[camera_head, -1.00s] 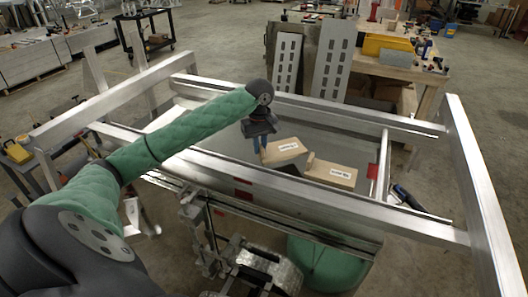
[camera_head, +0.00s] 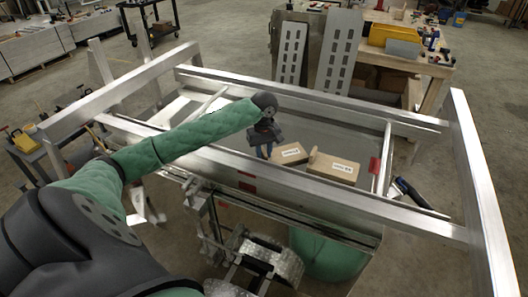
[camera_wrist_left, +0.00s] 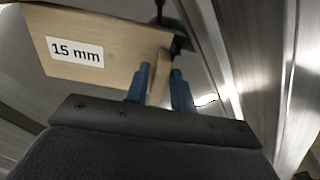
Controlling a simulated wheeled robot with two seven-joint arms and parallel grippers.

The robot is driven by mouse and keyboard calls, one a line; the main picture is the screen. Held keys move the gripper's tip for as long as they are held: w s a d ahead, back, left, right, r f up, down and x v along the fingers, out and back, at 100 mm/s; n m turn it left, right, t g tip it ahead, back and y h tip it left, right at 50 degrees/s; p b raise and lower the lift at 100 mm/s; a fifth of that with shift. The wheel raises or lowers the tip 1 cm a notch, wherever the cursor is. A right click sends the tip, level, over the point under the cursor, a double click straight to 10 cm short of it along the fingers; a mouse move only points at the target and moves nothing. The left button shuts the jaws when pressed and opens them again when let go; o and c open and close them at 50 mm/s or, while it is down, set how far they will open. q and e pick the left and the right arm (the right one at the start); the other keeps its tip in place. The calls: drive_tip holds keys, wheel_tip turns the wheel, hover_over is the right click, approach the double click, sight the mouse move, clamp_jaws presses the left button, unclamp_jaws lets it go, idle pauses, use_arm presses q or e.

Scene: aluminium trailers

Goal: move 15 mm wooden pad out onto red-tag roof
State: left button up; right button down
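The 15 mm wooden pad (camera_wrist_left: 100,45) is a light block with a white label, read in the left wrist view; in the head view it is the left block (camera_head: 290,155). My left gripper (camera_head: 265,152) is at its left end. In the wrist view the blue fingers (camera_wrist_left: 160,80) stand either side of its small upright wooden tab, apparently shut on it. A second labelled wooden pad (camera_head: 333,168) lies close on the right. The grey panel (camera_head: 350,142) inside the aluminium frame is behind them. Red tags show on the near rail (camera_head: 247,188) and right end (camera_head: 374,166). My right gripper is not visible.
Aluminium rails (camera_head: 300,188) run in front of the pads, and a far rail (camera_head: 330,103) runs behind. A dark tool (camera_head: 410,192) lies at the right end. Slotted plates (camera_head: 338,50) and a workbench (camera_head: 410,62) stand beyond.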

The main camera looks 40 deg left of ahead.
use_arm(q)
drive_tip(key=shift+o, duration=0.6)
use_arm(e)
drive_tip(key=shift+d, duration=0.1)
